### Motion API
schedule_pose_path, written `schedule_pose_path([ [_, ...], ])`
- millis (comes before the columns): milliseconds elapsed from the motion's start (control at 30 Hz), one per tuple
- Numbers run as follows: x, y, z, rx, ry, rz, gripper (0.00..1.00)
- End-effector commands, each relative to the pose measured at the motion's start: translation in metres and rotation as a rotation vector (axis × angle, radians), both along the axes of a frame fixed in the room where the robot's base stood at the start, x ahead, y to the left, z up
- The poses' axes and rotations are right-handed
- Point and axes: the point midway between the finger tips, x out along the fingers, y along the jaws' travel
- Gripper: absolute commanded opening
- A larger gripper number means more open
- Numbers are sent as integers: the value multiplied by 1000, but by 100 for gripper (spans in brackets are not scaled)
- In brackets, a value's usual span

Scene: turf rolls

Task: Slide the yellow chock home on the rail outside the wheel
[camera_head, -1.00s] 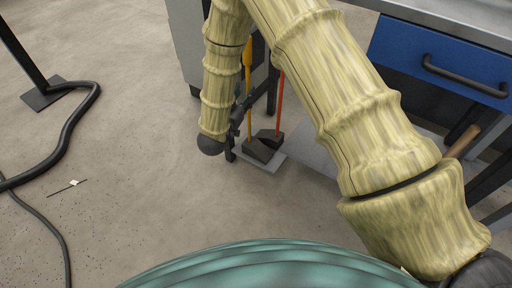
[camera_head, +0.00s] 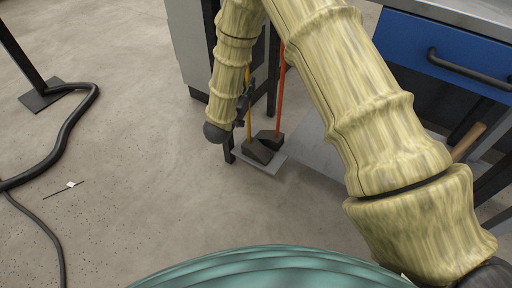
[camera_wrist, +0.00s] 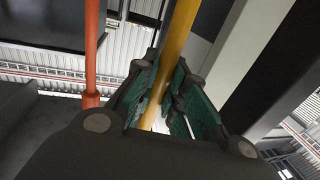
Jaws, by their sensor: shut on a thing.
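The yellow chock's upright yellow handle (camera_head: 249,125) rises from a dark wedge-shaped block (camera_head: 258,151) low under the bench. My gripper (camera_head: 243,104) is at this handle, partly hidden behind my arm. In the wrist view, the green-padded fingers of my gripper (camera_wrist: 165,92) are shut around the yellow handle (camera_wrist: 180,32). A second dark block (camera_head: 270,138) with an orange handle (camera_head: 281,90) stands just behind and to the right. Both blocks are at a flat grey plate (camera_head: 268,168). I cannot make out the rail or wheel.
A bench with a blue drawer (camera_head: 440,50) stands at right, and a grey cabinet (camera_head: 190,50) behind. The orange handle (camera_wrist: 91,50) is close to my gripper's left in the wrist view. A black hose (camera_head: 70,135) lies at left. Open floor (camera_head: 140,190) lies between.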

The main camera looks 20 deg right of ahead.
Motion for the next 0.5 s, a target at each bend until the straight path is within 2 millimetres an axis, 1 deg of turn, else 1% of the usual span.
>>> schedule_pose_path([
  [500, 0, 0, 4, -1, -2, 0, 0],
])
